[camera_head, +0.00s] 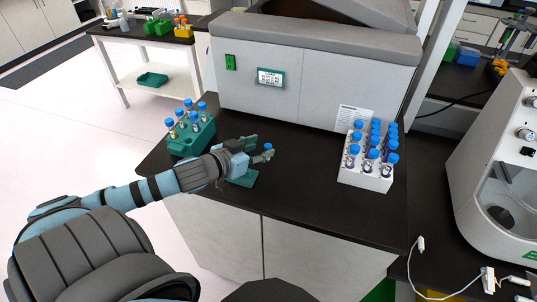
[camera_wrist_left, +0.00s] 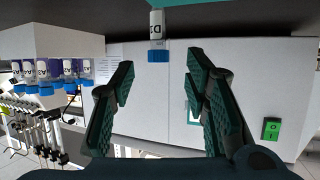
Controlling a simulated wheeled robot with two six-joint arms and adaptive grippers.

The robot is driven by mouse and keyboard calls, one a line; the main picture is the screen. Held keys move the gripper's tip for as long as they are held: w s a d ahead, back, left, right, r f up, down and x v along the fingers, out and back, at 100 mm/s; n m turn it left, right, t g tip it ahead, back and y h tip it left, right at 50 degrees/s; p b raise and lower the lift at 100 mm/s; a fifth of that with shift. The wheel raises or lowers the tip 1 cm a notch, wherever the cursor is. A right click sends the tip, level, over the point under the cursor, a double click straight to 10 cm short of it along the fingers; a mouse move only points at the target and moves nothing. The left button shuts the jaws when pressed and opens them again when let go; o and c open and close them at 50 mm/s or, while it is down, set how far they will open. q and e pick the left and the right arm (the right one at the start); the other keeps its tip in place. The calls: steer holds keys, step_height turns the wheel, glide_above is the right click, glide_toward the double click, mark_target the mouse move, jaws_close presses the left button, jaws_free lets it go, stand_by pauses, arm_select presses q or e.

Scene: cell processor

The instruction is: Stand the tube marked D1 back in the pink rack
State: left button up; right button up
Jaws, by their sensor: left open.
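A tube with a blue cap (camera_head: 268,148) stands just beyond my left gripper (camera_head: 254,159) on the dark bench. In the left wrist view, which is upside down, the tube (camera_wrist_left: 156,28) is in front of and roughly between the open fingers (camera_wrist_left: 162,72). It sits against a green surface; its label starts with D, but I cannot read the digit surely. The left gripper is open and appears empty. No rack in view looks pink. A white rack (camera_head: 364,180) with several blue-capped tubes stands to the right. My right gripper is not in view.
A green rack (camera_head: 190,145) with several blue-capped tubes stands at the bench's left end. A large grey machine (camera_head: 315,85) fills the back. A white device (camera_head: 500,160) stands at the right. Dark bench top (camera_head: 300,205) between gripper and white rack is clear.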

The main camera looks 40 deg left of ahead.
mark_target(268, 146)
arm_select(q)
steer(key=b+x, duration=0.2)
steer(key=x, duration=0.2)
steer(key=shift+w+f, duration=0.1)
steer(key=shift+f, duration=0.05)
steer(key=shift+w+d, duration=0.1)
steer(key=shift+w, duration=0.1)
steer(key=shift+c, duration=0.7)
steer(key=shift+s, duration=0.1)
steer(key=c, duration=0.7)
steer(key=shift+c, duration=0.3)
